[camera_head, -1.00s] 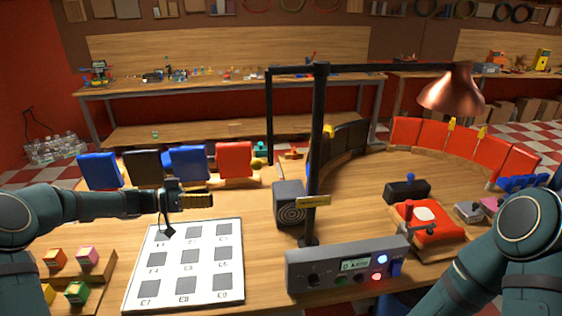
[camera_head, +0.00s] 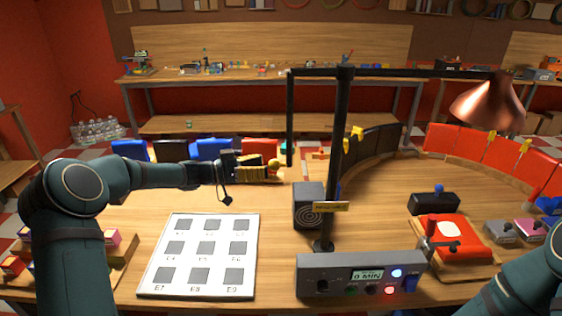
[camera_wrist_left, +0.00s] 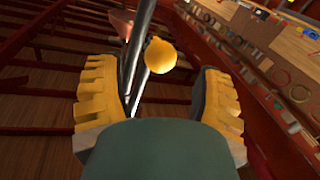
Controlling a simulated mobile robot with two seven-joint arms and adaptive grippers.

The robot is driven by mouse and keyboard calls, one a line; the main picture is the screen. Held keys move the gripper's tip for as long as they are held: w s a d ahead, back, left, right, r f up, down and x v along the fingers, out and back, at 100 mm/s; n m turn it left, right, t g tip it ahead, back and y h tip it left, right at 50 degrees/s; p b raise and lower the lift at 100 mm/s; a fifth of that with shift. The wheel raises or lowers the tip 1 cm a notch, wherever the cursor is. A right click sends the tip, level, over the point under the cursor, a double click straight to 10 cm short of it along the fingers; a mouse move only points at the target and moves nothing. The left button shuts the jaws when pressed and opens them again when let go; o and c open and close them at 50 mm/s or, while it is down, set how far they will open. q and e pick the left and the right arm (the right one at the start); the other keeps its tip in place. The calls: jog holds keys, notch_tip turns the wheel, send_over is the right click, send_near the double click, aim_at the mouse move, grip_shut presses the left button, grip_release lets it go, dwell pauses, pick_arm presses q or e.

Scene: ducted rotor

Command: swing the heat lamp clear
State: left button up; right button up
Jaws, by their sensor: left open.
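The heat lamp has a black upright post (camera_head: 336,165), a horizontal arm across its top and a copper shade (camera_head: 488,106) hanging at the right end. A black rod (camera_head: 290,120) hangs from the arm's left end. A yellow ball (camera_head: 275,163) shows close to the rod's lower end; I cannot tell if they join. My left gripper (camera_head: 264,172) is level with the ball, left of the post. In the left wrist view its yellow fingers (camera_wrist_left: 160,92) are apart, with the ball (camera_wrist_left: 160,55) ahead between them and nothing held. My right gripper is out of view.
A control box (camera_head: 360,274) with lit buttons stands at the post's foot, beside a dark speaker-like block (camera_head: 308,205). A white grid board (camera_head: 205,285) lies front left. A red pad (camera_head: 462,238) lies right. Low coloured panels line the table's far edge.

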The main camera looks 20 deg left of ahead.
aim_at(281, 164)
pick_arm(q)
jog(key=p+x, duration=0.1)
jog(key=x, duration=0.5)
grip_shut()
